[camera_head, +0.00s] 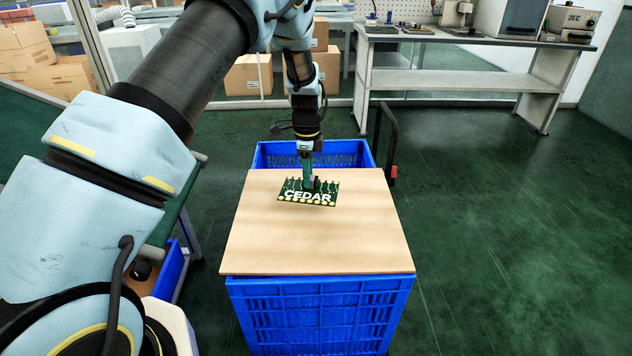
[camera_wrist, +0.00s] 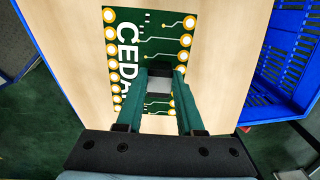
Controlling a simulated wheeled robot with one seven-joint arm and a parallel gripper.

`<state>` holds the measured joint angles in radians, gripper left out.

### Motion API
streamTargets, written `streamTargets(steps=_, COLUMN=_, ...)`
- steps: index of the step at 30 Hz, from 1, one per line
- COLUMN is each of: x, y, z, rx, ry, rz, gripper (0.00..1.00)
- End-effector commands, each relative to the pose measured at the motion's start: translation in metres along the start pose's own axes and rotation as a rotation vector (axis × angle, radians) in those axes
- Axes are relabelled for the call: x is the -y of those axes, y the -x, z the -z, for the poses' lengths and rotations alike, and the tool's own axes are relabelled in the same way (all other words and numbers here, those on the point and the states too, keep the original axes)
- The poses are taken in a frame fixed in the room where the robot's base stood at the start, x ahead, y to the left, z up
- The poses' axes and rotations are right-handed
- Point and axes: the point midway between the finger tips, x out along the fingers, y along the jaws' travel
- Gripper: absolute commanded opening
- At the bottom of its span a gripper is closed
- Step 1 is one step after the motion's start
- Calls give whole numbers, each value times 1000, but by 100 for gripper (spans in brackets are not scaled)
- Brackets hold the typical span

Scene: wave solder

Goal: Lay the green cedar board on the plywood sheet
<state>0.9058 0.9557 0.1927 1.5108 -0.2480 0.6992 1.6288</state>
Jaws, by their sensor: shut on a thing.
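The green cedar board (camera_head: 308,197), a circuit board with white CEDAR lettering and gold pads, is over the rear middle of the plywood sheet (camera_head: 315,240). My gripper (camera_head: 309,184) points down and is shut on the board's dark raised part. In the wrist view the board (camera_wrist: 150,45) reaches beyond the fingers of my gripper (camera_wrist: 160,82), with the plywood sheet (camera_wrist: 225,50) around it. I cannot tell whether the board touches the sheet or is held just above it. The fingers hide part of the board.
The plywood lies across a blue crate (camera_head: 320,310), whose rear rim shows behind it. A black handle (camera_head: 388,140) stands behind at the right. A workbench (camera_head: 455,80) with instruments is at the back right. Cardboard boxes (camera_head: 248,75) are behind. The green floor at right is clear.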

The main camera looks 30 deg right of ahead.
Motion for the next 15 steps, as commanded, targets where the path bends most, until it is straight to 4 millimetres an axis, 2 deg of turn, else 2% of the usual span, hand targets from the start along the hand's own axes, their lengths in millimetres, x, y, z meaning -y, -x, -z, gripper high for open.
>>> streamTargets(steps=1, x=2, y=-3, z=10, rx=1, ry=-45, rz=1, gripper=0)
streamTargets(steps=5, x=5, y=-4, z=22, rx=2, ry=-103, rz=1, gripper=0)
streamTargets(steps=15, x=5, y=-3, z=22, rx=1, ry=-108, rz=0, gripper=0)
